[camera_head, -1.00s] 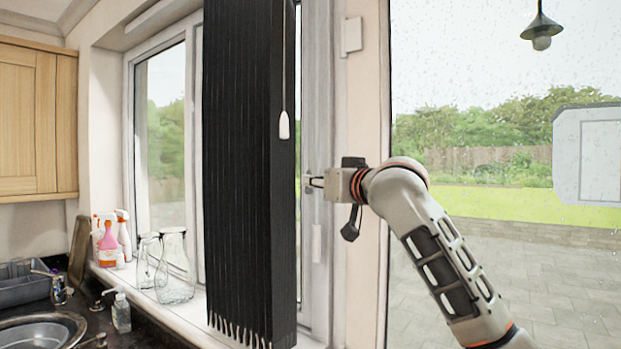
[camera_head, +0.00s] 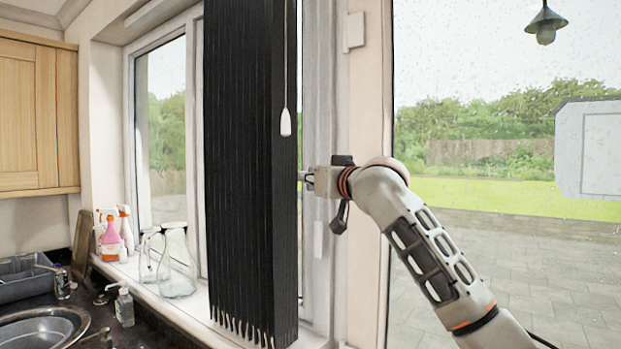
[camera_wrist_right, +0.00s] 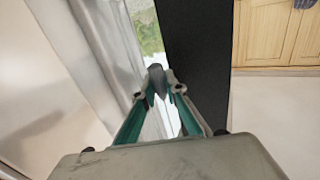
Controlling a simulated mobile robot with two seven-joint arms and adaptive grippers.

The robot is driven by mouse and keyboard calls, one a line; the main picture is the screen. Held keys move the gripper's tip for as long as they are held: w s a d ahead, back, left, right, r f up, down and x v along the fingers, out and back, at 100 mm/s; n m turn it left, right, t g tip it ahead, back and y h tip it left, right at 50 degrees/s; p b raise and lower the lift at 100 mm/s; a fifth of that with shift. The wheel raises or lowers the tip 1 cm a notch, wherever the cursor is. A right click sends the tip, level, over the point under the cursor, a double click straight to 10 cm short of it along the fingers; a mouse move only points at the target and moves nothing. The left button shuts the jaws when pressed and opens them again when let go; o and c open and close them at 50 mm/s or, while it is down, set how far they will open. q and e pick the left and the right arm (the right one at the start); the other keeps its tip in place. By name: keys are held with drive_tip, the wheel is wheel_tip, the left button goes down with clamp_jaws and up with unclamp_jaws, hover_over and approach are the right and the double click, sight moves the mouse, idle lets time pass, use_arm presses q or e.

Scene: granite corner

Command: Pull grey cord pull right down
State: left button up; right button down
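A light grey cord pull (camera_head: 285,122) hangs on a thin cord in front of the black blind (camera_head: 240,180). A second pale, long shape (camera_head: 318,240), perhaps another pull, hangs right of the blind, below my gripper. My right gripper (camera_head: 303,176) is level at the blind's right edge, lower than the first pull and to its right. In the right wrist view, its teal fingers (camera_wrist_right: 158,95) converge around a small dark grey piece (camera_wrist_right: 156,78). I cannot tell whether that piece is a pull or part of the fingertips, or whether they grip it. My left gripper is out of view.
Glass jugs (camera_head: 178,262) and spray bottles (camera_head: 112,235) stand on the windowsill to the left. A sink (camera_head: 40,330) and soap bottle (camera_head: 124,307) are at the lower left. A window post (camera_head: 358,130) stands just behind my right arm.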

wheel_tip(320, 180, down, 4)
drive_tip(key=shift+f+b, duration=0.1)
drive_tip(key=shift+b, duration=0.55)
drive_tip(key=shift+f, duration=0.4)
drive_tip(key=c, duration=2.3)
unclamp_jaws()
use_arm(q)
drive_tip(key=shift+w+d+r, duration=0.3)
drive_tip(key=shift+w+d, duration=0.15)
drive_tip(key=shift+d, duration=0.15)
use_arm(e)
drive_tip(key=v, duration=1.2)
drive_tip(key=shift+r, duration=0.1)
